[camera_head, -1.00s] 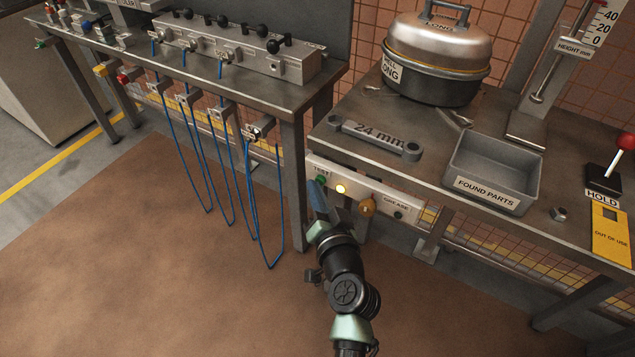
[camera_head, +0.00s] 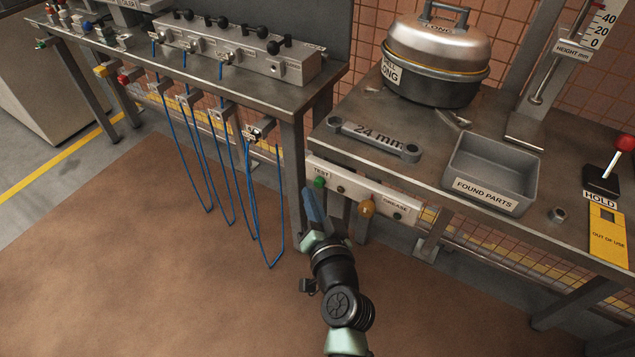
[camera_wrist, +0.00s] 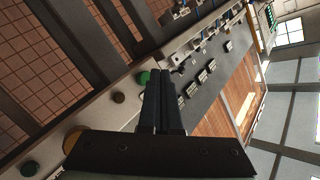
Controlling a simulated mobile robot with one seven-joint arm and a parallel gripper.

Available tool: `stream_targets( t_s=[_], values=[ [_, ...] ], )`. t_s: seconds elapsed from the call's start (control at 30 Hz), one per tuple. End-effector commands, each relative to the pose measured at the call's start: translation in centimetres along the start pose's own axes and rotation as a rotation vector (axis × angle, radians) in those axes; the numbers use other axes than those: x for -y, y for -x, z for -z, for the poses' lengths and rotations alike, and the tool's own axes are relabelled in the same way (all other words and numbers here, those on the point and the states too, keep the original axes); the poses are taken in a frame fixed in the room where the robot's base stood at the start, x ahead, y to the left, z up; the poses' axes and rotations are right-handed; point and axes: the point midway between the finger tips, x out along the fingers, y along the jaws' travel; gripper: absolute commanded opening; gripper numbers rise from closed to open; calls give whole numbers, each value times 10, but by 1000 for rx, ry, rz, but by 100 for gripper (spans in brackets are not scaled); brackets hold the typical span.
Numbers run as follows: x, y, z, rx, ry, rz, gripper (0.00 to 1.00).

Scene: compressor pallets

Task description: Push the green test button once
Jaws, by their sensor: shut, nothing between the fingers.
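The green test button (camera_head: 319,182) sits at the left end of a pale panel (camera_head: 376,200) on the front of the right bench, under a TEST label (camera_head: 320,172). It also shows in the wrist view (camera_wrist: 144,77), just left of the fingertips. My gripper (camera_head: 308,192) is shut and empty. Its tips are just below and left of the button in the head view, and appear apart from it. The small lamp (camera_head: 341,189) right of the button is dark.
An amber knob (camera_head: 366,208) and a second green button (camera_head: 397,216) near a GREASE label are on the same panel. Blue cords (camera_head: 248,200) hang from the left bench, close to my gripper. A bench leg (camera_head: 294,180) stands just left. The floor in front is clear.

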Motion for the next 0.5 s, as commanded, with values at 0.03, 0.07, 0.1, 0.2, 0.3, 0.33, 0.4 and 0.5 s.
stream_targets(
  t_s=[0.03,0.07,0.1,0.2,0.3,0.33,0.4,0.5],
  values=[
    [1,2,-1,2,0,0,0],
    [2,3,-2,3,1,0,0],
    [4,6,-4,3,1,0,0],
    [10,13,-9,4,2,1,0],
    [15,20,-13,3,0,0,0],
    [17,22,-15,3,0,0,0],
    [20,27,-19,3,1,0,0],
    [24,32,-23,2,1,0,0]
  ],
)
